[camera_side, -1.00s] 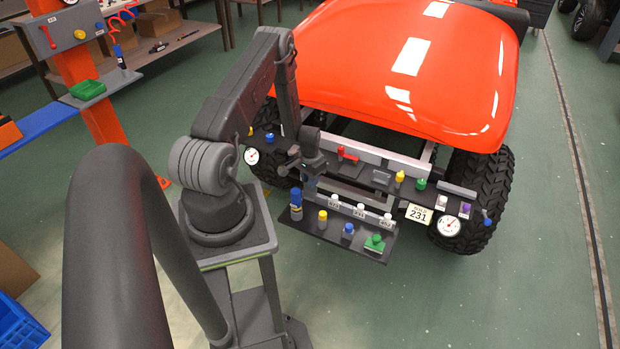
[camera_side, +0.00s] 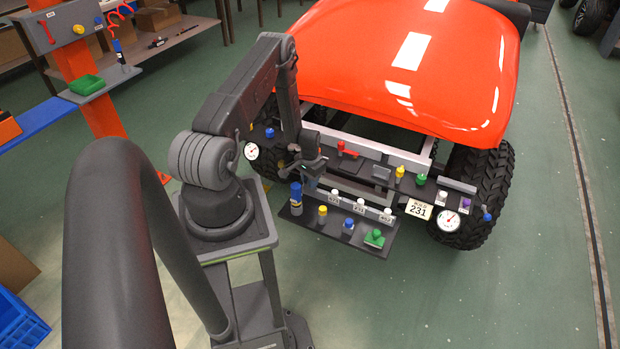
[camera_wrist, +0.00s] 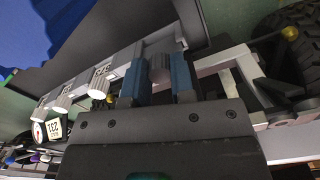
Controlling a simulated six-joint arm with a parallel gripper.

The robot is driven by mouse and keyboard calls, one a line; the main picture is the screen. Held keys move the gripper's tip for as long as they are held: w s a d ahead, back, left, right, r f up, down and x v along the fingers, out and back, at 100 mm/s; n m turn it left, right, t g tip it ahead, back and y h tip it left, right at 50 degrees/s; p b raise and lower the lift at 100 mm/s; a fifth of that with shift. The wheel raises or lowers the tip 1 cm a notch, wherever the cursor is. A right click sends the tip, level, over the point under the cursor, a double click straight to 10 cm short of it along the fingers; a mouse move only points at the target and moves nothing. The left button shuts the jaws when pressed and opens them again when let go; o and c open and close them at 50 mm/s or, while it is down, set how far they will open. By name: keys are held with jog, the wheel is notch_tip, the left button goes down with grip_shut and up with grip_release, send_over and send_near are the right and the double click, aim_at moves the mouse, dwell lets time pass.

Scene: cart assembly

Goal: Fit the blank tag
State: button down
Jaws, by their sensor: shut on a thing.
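Several lettered tags with white knobs, such as this one (camera_wrist: 101,78), stand in a row to the left in the wrist view.
The upper shelf carries a red handle (camera_side: 347,150), small knobs and a 231 plate (camera_side: 418,210). The orange hood (camera_side: 400,60) is behind.

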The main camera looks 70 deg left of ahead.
jog(key=shift+f, duration=0.55)
jog(key=c, duration=0.9)
grip_release()
jog(key=shift+r, duration=0.15)
notch_tip(320, 180, up, 14)
jog(key=shift+f, duration=0.2)
